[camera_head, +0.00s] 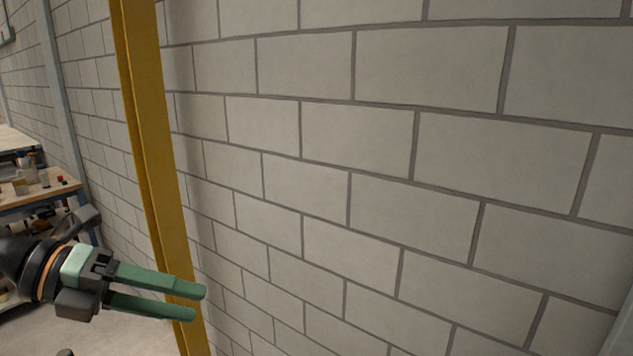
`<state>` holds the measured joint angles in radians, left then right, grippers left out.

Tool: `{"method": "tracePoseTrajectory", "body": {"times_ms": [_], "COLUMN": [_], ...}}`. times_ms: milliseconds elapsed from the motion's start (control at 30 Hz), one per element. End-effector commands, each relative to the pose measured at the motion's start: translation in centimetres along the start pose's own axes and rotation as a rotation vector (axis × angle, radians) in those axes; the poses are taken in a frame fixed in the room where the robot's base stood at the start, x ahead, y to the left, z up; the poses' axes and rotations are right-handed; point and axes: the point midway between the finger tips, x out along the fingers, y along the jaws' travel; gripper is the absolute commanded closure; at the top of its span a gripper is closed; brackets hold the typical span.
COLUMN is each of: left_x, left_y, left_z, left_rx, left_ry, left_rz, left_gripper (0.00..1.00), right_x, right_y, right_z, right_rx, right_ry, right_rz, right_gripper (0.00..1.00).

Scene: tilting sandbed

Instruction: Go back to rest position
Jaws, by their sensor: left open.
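My left gripper (199,302) comes in from the lower left of the head view. Its two green fingers point right, with a narrow gap between them and nothing held. The fingertips overlap the lower part of a yellow post in the picture; I cannot tell whether they touch it. My right gripper is not in view.
The yellow post (148,120) stands upright left of centre. A pale block wall (400,180) fills most of the view. A workbench (40,198) with small bottles and other items stands at the far left. Bare floor (110,335) shows at the lower left.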

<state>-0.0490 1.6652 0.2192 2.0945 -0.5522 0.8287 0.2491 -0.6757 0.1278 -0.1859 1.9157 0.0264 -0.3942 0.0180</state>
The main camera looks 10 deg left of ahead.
Motion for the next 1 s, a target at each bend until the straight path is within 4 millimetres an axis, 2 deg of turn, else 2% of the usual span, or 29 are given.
{"method": "tracePoseTrajectory", "body": {"times_ms": [33,133,267,367,467,567,667,700,800,900,1000], "left_x": [0.8,1.4,1.3,0.8,0.5,0.7,1.5,2.0,3.6,5.2,6.6], "left_y": [0.1,0.6,3.1,6.6,11.0,16.1,21.0,22.9,26.4,28.3,29.1], "left_z": [0.8,2.9,5.4,6.4,6.3,4.6,1.3,-0.5,-5.5,-10.2,-14.1], "left_rx": [-0.068,-0.214,-0.444,-0.648,-0.873,-1.115,-1.37,-1.475,-1.722,-1.914,-2.064], "left_ry": [-0.076,-0.254,-0.497,-0.685,-0.869,-1.04,-1.189,-1.241,-1.342,-1.396,-1.42], "left_rz": [-0.105,-0.276,-0.444,-0.525,-0.564,-0.554,-0.498,-0.461,-0.346,-0.221,-0.108], "left_gripper": [0.39,0.39,0.39,0.39,0.39,0.39,0.39,0.39,0.39,0.39,0.39], "right_x": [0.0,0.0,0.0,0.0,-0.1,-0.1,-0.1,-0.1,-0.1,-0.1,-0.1], "right_y": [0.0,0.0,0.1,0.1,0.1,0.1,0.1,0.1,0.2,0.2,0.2], "right_z": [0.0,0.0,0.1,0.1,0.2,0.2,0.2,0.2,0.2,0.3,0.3], "right_rx": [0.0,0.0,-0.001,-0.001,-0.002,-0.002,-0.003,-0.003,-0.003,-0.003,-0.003], "right_ry": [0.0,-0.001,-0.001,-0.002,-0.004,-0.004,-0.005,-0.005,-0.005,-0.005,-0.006], "right_rz": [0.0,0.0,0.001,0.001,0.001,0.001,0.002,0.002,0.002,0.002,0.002], "right_gripper": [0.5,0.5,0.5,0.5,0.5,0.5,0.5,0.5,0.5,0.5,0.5]}}
